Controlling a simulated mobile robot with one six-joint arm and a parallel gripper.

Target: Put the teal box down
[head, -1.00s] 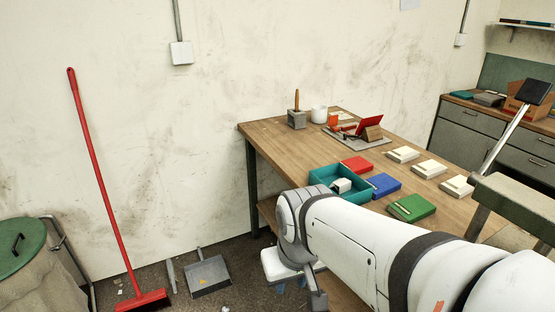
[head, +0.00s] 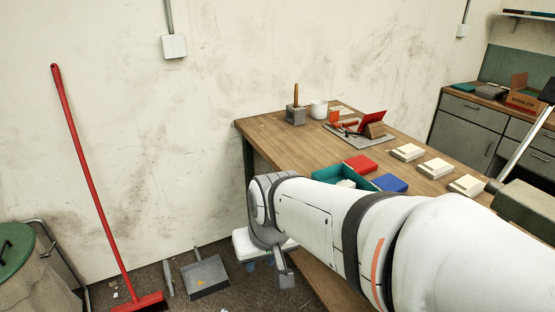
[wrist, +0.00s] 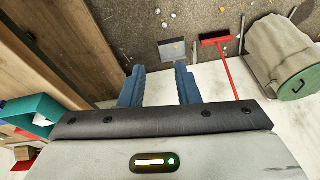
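An open teal box (head: 326,173) sits on the wooden table, with a white piece (head: 346,183) inside it. My arm hides its near part in the head view. In the wrist view the teal box (wrist: 30,106) shows at the left edge, apart from my gripper. My gripper (wrist: 159,72) has two blue fingers spread apart with nothing between them. It points past the table edge toward the floor. In the head view my gripper hangs beyond the table's left edge and its fingertips are mostly hidden.
The table (head: 290,143) also bears a red box (head: 360,164), a blue box (head: 390,183) and several cream boxes (head: 435,168). A dustpan (head: 206,276) and red broom (head: 92,190) stand left, near a green-lidded bin (head: 14,245). Bare table lies behind the teal box.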

